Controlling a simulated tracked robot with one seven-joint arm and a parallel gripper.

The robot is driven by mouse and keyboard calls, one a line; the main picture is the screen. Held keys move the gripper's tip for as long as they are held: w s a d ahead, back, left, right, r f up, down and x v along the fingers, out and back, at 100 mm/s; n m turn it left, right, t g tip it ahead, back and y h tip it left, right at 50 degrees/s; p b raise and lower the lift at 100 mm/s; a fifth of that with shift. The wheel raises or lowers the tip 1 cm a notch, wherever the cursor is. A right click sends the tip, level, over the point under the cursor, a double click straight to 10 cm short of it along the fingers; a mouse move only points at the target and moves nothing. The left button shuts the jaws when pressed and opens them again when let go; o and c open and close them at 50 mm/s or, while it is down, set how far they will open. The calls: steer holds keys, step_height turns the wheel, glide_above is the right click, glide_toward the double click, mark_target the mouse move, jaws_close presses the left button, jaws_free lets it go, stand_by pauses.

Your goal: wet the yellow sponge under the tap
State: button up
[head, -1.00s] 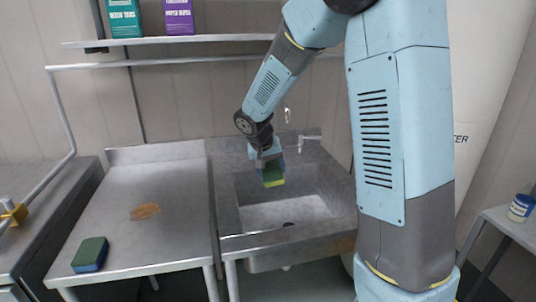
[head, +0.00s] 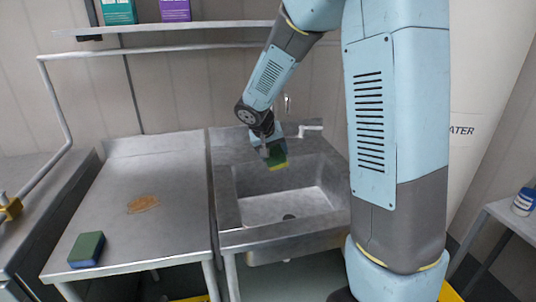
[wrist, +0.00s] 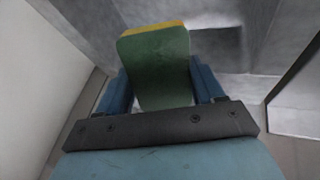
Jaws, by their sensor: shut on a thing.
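The yellow sponge (head: 277,160), with a green scouring side and a yellow layer, is held over the left part of the sink basin. My gripper (head: 269,150) is shut on it. In the wrist view the sponge (wrist: 155,62) sits between the two blue fingers, its green face showing and its yellow edge at the far end. The tap (head: 309,130) is at the back of the sink (head: 237,238), to the right of the sponge and apart from it. No water is clearly visible at the spout.
A second sponge, green and blue (head: 87,249), lies at the front left of the steel counter (head: 175,235). A brown patch (head: 143,203) marks that counter. A shelf (head: 160,28) with boxes runs above. A blue jar (head: 524,201) stands on a side table at right.

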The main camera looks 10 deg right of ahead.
steer(key=w+d+f, duration=0.2)
steer(key=w+d, duration=0.4)
steer(key=shift+w+d, duration=0.2)
steer(key=shift+d, duration=0.2)
stand_by(0.4)
stand_by(0.5)
steer(key=s+a, duration=0.1)
steer(key=s, duration=0.7)
stand_by(0.6)
steer(key=shift+r, duration=0.1)
stand_by(1.1)
steer(key=s+r, duration=0.4)
steer(key=s, duration=0.1)
steer(key=shift+a, duration=0.25)
stand_by(0.8)
